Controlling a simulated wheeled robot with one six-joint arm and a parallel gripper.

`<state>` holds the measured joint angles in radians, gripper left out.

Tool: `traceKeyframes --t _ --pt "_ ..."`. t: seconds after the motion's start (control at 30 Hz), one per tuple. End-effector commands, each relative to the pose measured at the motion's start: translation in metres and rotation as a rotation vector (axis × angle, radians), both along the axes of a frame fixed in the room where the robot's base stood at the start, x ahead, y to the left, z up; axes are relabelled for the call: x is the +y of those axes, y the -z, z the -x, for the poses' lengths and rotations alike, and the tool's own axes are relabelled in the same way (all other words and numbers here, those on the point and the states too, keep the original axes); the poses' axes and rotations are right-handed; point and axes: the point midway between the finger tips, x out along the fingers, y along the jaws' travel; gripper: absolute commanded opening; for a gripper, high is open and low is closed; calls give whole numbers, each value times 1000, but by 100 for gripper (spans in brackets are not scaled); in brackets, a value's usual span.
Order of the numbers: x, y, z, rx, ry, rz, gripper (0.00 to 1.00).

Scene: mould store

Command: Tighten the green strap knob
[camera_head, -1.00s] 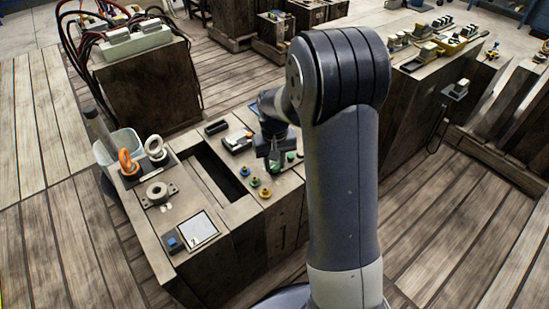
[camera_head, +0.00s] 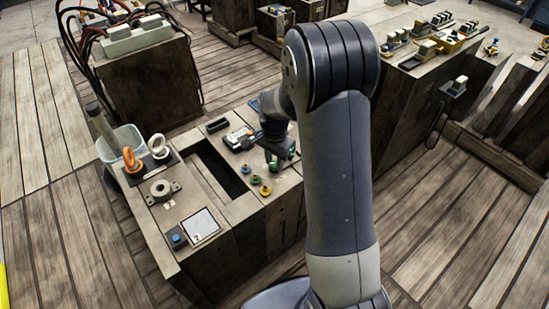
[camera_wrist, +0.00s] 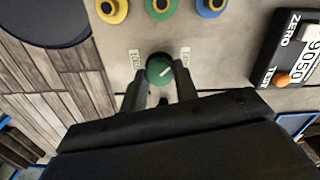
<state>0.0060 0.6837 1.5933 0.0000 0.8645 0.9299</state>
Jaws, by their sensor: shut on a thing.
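The green strap knob (camera_wrist: 160,70) is a round knob with a white line across its face, pointing to the upper right in the wrist view. A small white label stands on each side of it, too blurred to read. My gripper (camera_wrist: 161,80) is shut on the knob, one finger on its left and one on its right. In the head view my gripper (camera_head: 274,166) is down at the bench panel, right of the coloured buttons. A green patch shows just beside it there, but I cannot tell whether it is this knob.
A dark meter (camera_wrist: 290,50) with an orange button is at right.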

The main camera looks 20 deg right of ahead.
Motion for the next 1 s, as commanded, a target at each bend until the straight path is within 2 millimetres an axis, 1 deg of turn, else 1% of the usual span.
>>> traceKeyframes --t 0.3,0.5,0.7,1.0 --pt "0 0 0 1 292 1 6" --pt "0 0 0 0 448 0 6" --pt "0 0 0 0 561 0 6" --pt "0 0 0 0 640 0 6"
